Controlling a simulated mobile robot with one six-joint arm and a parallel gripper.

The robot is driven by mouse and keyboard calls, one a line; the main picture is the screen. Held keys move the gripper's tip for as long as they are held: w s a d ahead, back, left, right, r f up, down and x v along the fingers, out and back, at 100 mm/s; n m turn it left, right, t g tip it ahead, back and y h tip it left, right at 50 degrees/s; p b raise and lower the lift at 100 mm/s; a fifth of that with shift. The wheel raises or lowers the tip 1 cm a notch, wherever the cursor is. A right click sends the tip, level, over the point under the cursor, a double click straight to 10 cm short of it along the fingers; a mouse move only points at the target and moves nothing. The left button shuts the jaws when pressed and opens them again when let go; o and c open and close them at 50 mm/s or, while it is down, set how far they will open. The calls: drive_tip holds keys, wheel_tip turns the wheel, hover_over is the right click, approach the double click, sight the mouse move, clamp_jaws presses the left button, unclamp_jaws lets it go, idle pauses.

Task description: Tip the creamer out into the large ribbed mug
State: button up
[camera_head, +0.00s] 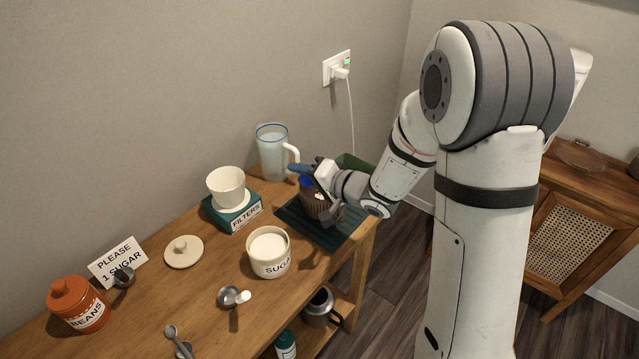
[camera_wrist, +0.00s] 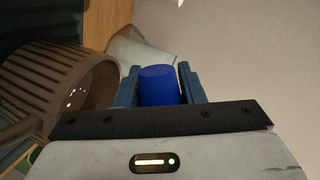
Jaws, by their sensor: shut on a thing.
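The large ribbed mug (camera_head: 316,207) is brown and stands upright on a dark green mat at the table's right end. It fills the left of the wrist view (camera_wrist: 35,80), its mouth turned toward the camera and a few pale specks showing inside. My gripper (camera_head: 302,176) is above the mug, shut on a small blue creamer (camera_wrist: 159,88). The creamer sits between the blue fingers, beside the mug's mouth in the wrist view. It looks tipped relative to the mug. In the head view the creamer is mostly hidden by my gripper, and I cannot tell whether anything flows from it.
A clear pitcher (camera_head: 272,152) with a white handle stands just behind the mug. A sugar pot (camera_head: 269,254), a filters box (camera_head: 238,212) with a white dripper (camera_head: 226,186), and an orange beans jar (camera_head: 78,305) stand to the left. The table's front edge is close by.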

drive_tip(key=shift+r+m+p, duration=0.1)
drive_tip(key=shift+m+p, duration=0.35)
drive_tip(key=shift+m, duration=0.05)
idle(0.4)
drive_tip(key=shift+w+d+r+m+g+y+p, duration=0.1)
drive_tip(key=shift+w+d+m+g+y+p, duration=0.3)
drive_tip(key=shift+w+d+m+p, duration=0.25)
idle(0.7)
